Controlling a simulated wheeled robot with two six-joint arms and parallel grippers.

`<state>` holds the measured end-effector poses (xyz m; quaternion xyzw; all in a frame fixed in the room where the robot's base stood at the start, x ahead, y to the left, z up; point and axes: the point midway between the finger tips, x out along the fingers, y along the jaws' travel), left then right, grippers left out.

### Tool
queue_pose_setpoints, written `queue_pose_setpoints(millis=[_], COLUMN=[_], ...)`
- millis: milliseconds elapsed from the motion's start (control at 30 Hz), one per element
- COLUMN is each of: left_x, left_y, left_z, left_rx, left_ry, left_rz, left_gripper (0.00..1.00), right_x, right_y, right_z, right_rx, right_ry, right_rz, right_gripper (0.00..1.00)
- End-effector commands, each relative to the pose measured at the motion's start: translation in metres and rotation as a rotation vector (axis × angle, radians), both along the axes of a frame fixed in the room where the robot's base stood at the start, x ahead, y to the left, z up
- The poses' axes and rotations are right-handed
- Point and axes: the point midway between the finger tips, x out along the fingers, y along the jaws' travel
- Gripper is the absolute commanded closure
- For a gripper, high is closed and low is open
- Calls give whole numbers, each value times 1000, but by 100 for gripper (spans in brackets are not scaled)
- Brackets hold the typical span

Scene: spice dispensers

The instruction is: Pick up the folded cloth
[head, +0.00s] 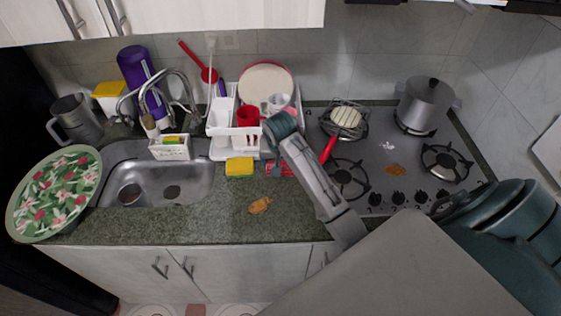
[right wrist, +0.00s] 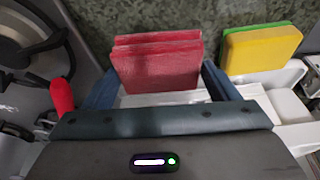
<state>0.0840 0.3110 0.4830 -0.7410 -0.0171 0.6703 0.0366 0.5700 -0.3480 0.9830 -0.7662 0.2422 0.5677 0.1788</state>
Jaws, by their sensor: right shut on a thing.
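The folded cloth (right wrist: 156,66) is red and stacked in layers. In the right wrist view it sits between the two dark fingers of my right gripper (right wrist: 157,84), which is shut on it. In the head view only part of the red cloth (head: 279,169) shows at the counter, left of my right arm, which hides the rest and the fingertips. I cannot tell whether the cloth touches the counter. My left gripper is not in view.
A yellow and green sponge (head: 239,167) lies left of the cloth. A white dish rack (head: 221,126) stands behind, and the stove (head: 385,160) with a red-handled pan is to the right. A brown stain (head: 260,205) marks the clear front counter.

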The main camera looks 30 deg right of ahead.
Motion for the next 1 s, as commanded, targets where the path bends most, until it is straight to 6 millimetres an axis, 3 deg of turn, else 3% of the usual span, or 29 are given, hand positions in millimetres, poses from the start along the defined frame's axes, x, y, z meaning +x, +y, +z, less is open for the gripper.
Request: queue_pose_setpoints(millis=[200,433,633,967,1000], left_x=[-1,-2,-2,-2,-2], left_y=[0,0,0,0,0], left_z=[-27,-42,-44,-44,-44], left_rx=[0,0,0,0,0], left_ry=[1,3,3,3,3], left_rz=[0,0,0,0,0], left_gripper=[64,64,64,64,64], right_x=[-50,-92,-108,-111,-111], right_y=[35,64,75,76,76], right_z=[1,8,13,14,14], right_rx=[4,3,0,-1,0], right_ry=[-5,-3,-3,-2,-2], right_rz=[1,-1,1,0,0], right_gripper=[41,41,41,41,23])
